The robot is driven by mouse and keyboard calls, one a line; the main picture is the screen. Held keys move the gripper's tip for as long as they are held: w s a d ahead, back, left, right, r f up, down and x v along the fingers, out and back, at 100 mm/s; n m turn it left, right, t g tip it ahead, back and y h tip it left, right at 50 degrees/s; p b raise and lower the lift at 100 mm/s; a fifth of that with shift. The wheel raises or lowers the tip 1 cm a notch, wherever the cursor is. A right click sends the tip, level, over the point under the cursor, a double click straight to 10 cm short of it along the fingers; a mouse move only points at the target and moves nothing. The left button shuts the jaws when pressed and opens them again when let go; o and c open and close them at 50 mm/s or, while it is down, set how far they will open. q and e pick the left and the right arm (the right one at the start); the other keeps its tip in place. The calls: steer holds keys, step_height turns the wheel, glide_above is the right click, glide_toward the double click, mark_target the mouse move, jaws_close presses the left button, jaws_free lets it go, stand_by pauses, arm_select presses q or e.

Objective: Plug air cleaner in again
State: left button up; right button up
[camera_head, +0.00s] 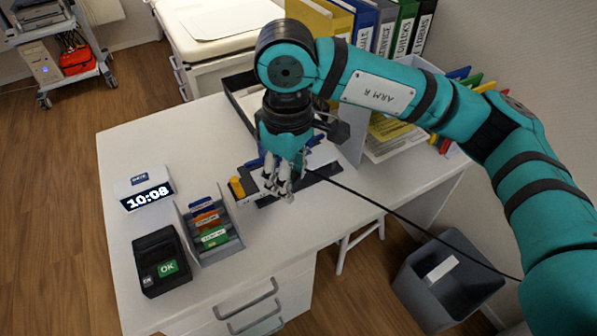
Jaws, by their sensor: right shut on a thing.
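My right gripper (278,190) is over the white desk, pointing down, with its fingers closed at the end of a black cable (385,208). The plug at that end is mostly hidden by the fingers. The cable runs taut from the gripper down past the desk edge to the lower right, behind my arm. A flat dark and white strip-like thing (322,173) lies under and beside the fingers; I cannot tell whether the plug touches it. I see no air cleaner that I can make out. My left gripper is not in view.
A clock (144,192), a card holder (211,238) and a black terminal reading OK (160,262) stand on the desk's left. A black tray (236,92) and binders (365,22) are behind. A grey bin (408,284) stands on the floor at right.

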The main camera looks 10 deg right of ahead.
steer(key=w+a+f+n, duration=0.2)
steer(key=f+n, duration=0.1)
steer(key=shift+w+a+f, duration=0.15)
steer(key=shift+w+a, duration=0.2)
steer(key=s+d+r+m, duration=0.6)
steer(key=d+r+m, duration=0.2)
steer(key=r, duration=0.2)
steer(key=shift+a, duration=0.1)
steer(key=w+a+m, duration=0.4)
steer(key=w+a, duration=0.4)
steer(key=a, duration=0.1)
steer(key=shift+a+m, duration=0.3)
steer(key=shift+a, duration=0.1)
steer(key=shift+d, duration=0.1)
